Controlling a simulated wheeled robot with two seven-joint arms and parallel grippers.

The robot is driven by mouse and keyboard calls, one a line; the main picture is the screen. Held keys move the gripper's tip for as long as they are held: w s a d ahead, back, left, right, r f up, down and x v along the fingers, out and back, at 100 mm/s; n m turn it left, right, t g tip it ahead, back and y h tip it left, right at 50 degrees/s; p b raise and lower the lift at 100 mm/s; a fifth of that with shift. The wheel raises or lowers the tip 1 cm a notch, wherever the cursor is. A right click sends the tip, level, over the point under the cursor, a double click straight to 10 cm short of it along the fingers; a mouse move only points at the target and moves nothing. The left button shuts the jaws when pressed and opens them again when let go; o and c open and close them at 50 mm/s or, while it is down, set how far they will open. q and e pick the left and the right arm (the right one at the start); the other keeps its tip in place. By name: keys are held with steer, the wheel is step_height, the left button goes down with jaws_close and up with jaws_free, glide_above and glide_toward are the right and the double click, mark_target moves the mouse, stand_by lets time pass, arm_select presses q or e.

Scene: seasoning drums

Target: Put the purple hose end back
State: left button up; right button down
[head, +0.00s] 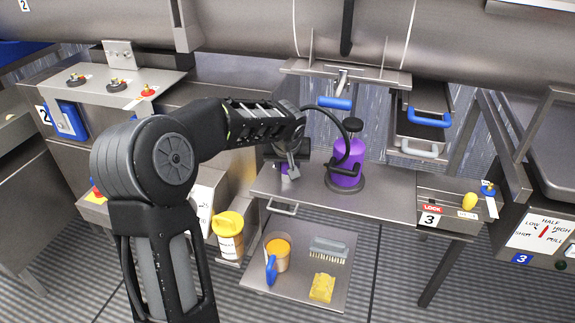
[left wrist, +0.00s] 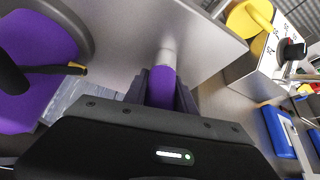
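The purple hose end (left wrist: 162,88) has a pale grey tip and sits between the dark fingers of my left gripper (left wrist: 162,95), which look closed on its sides. In the head view my left gripper (head: 287,168) is at the left edge of the metal shelf, with a bit of purple showing at it. The purple canister (head: 346,170) with a black cap stands on the shelf in a dark round base, to the right of the gripper. It also shows at the left of the left wrist view (left wrist: 45,60). A black hose (head: 338,112) arches beside the canister. My right gripper is not in view.
The metal shelf (head: 390,190) has bare room right of the canister. A lower tray (head: 300,288) holds a cup, a brush and a yellow sponge. A yellow-lidded jar (head: 229,232) stands left of it. A control box (head: 450,205) is at right. The drum (head: 250,25) hangs above.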

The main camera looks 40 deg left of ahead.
arm_select(q)
steer(key=o, duration=0.4)
steer(key=shift+c, duration=0.2)
steer(key=shift+r, duration=0.1)
steer(key=shift+r, duration=0.15)
steer(key=v, duration=1.2)
